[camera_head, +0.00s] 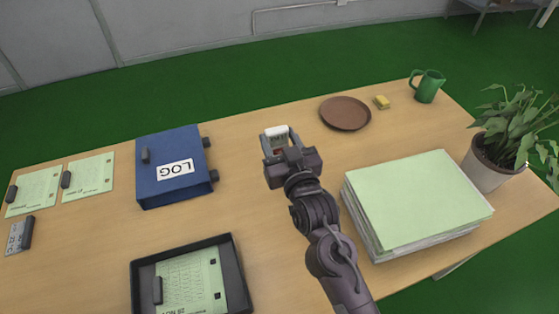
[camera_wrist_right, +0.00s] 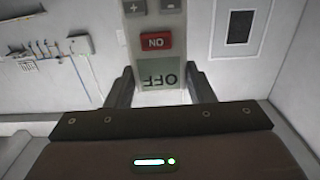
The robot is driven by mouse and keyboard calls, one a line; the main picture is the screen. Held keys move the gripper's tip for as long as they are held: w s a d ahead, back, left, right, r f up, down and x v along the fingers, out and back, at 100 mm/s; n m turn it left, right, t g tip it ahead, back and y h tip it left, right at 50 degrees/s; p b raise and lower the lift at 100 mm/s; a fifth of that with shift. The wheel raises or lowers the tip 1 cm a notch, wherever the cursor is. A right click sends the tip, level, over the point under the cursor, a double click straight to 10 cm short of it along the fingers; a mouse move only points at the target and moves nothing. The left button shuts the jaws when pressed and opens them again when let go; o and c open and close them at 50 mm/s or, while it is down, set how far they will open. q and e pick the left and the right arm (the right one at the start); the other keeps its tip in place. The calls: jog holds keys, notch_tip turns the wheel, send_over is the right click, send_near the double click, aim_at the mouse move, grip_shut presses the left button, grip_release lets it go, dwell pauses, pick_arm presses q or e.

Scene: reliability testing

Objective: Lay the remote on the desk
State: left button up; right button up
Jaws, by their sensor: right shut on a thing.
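The remote (camera_head: 276,132) is a pale handset, held up at the tip of my right gripper (camera_head: 288,160) in the head view. In the right wrist view the remote (camera_wrist_right: 155,20) shows a grey-white face with a red button and a greenish display reading OFF, upside down. The fingers of my right gripper (camera_wrist_right: 160,90) are shut on it from both sides. The wooden desk (camera_head: 250,210) spreads below; the gap between remote and desk is hard to judge. My left gripper is not in view.
A blue LOG binder (camera_head: 150,187) lies left, with a black tray (camera_head: 140,285) in front of it. A paper stack (camera_head: 420,195) and potted plant (camera_head: 490,170) are right. A brown plate (camera_head: 345,113), yellow sponge (camera_head: 382,102) and green mug (camera_head: 428,88) stand behind. Bare desk lies around the gripper.

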notch_tip(320, 180, down, 3)
jog(key=shift+r, duration=0.1)
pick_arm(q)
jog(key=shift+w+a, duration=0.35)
pick_arm(e)
jog(key=shift+f, duration=1.95)
jog(key=shift+f, duration=0.15)
jog(key=o, duration=1.3)
jog(key=shift+o, duration=0.2)
